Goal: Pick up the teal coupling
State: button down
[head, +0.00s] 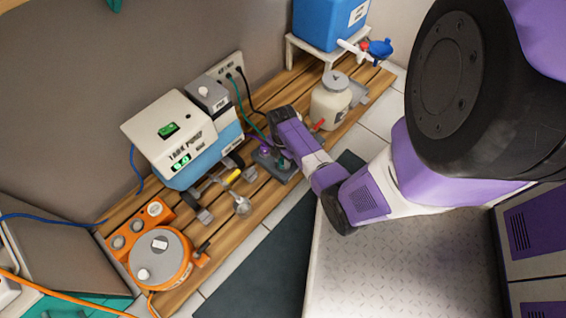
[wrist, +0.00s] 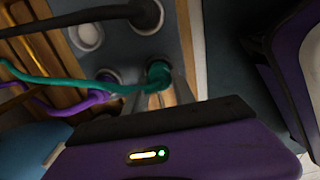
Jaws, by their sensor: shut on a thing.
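The teal coupling (wrist: 158,72) sits at the end of a teal hose in the wrist view, at a grey block (wrist: 120,45) with round sockets. My gripper (wrist: 170,90) has its two fingers on either side of the coupling and is shut on it. Whether the coupling is still seated in its socket I cannot tell. In the head view my gripper (head: 282,158) reaches down to the grey block (head: 272,168) on the wooden slats, and a small bit of teal shows by the fingers.
A purple coupling (wrist: 107,77) and a black hose end (wrist: 147,14) are close beside the teal one. A white-and-blue tank pump (head: 175,145) stands left, a white jar (head: 330,102) right. An orange canister (head: 160,258) is at lower left on the wooden slats (head: 225,222).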

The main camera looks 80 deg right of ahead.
jog(key=shift+r, duration=0.15)
notch_tip(320, 180, up, 20)
jog(key=p, duration=1)
jog(key=shift+f, duration=0.25)
